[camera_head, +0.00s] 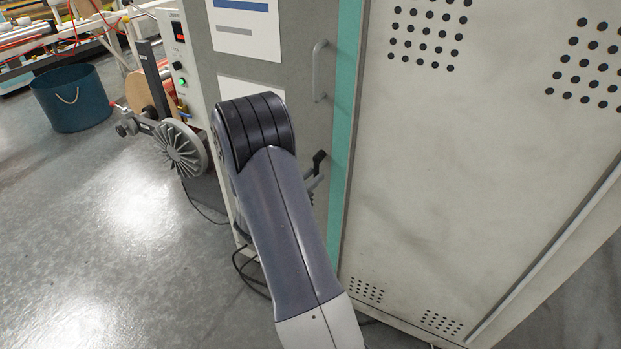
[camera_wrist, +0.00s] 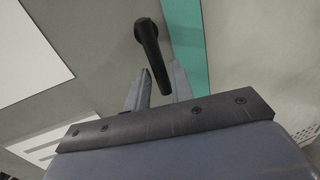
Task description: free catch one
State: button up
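A black lever-like catch (camera_wrist: 148,42) stands on the grey cabinet panel in the wrist view, with its round pivot end at the top and its arm hanging down, tilted slightly right. In the head view a black catch (camera_head: 319,159) shows just right of my arm. My gripper (camera_wrist: 159,70) is open in the wrist view. Its two grey fingers point at the panel, one on each side of the catch's lower end, with visible gaps. I cannot tell how deep the catch sits between them. In the head view my arm hides most of the gripper.
A metal pull handle (camera_head: 319,71) is on the cabinet panel (camera_head: 300,110) above the catch. A teal strip (camera_head: 346,120) and a perforated door (camera_head: 450,170) stand to the right. A grey wheel (camera_head: 181,150) and control box (camera_head: 186,70) are left. A blue bin (camera_head: 72,98) stands farther left on open floor.

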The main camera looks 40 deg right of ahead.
grip_shut()
jog(key=shift+w+a+f+m+b, duration=0.1)
jog(key=shift+w+m+b, duration=0.05)
jog(key=shift+m+b, duration=0.2)
jog(key=w+m+b, duration=0.1)
jog(key=m+b, duration=0.2)
jog(key=b, duration=0.1)
jog(key=w+a+r+m+y+b, duration=0.1)
jog(key=m+b, duration=0.3)
jog(key=b, duration=0.1)
jog(key=w+r+m+t+y+b, duration=0.1)
jog(key=m+b, duration=0.2)
jog(key=b, duration=0.2)
jog(key=shift+a+r, duration=0.15)
jog(key=shift+r, duration=0.05)
jog(key=m+b, duration=0.1)
jog(key=r+m+b, duration=0.1)
jog(key=shift+w+t+y+b, duration=0.2)
jog(key=shift+t+y+b, duration=0.1)
jog(key=shift+t+b, duration=0.1)
jog(key=shift+r+m+b, duration=0.45)
jog(key=shift+m+b, duration=0.3)
jog(key=shift+b, duration=0.15)
jog(key=shift+r, duration=0.1)
